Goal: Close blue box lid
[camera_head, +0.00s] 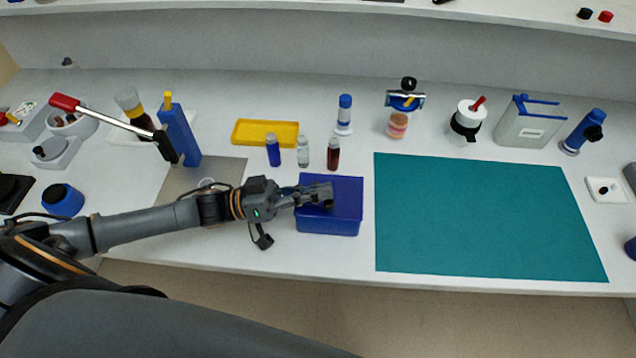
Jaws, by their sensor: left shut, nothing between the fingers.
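The blue box (345,215) stands near the front edge of the white bench, left of the teal mat. Its top looks flat and covered, so the lid appears down, though I cannot tell whether it is fully seated. My left gripper (328,194) reaches in from the left and is shut with nothing in it. Its fingers are over the left and middle part of the box top and hide some of it. I cannot tell whether they touch the lid. My right gripper is not in view.
Several small vials, among them a red one (333,153), stand just behind the box. A yellow tray (240,131) lies behind them. The teal mat (480,220) to the right is bare. Bottles and instruments line the back. A shelf (300,8) runs above.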

